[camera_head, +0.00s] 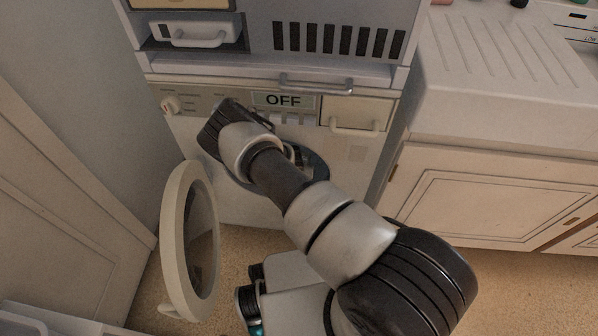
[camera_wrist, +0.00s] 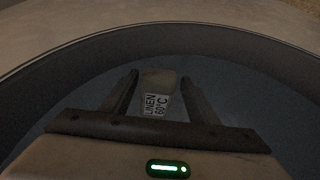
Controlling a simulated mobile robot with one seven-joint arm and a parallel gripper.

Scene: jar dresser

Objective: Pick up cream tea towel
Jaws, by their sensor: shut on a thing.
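The cream tea towel (camera_wrist: 158,78) shows in the wrist view as a small cream piece with a tag reading LINEN 60°C. It lies between the two fingers of my gripper (camera_wrist: 160,84), which is shut on it. Both are inside the dark, blue-grey drum (camera_wrist: 240,92) of the washing machine (camera_head: 350,178). In the head view my arm covers most of the round opening, and the gripper and towel cannot be made out there.
The washing machine's round door (camera_head: 178,240) stands open to the left of the opening. The drum's rim (camera_wrist: 60,62) curves closely around my gripper. A white cabinet (camera_head: 480,195) stands on the right and a panelled door (camera_head: 60,230) on the left.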

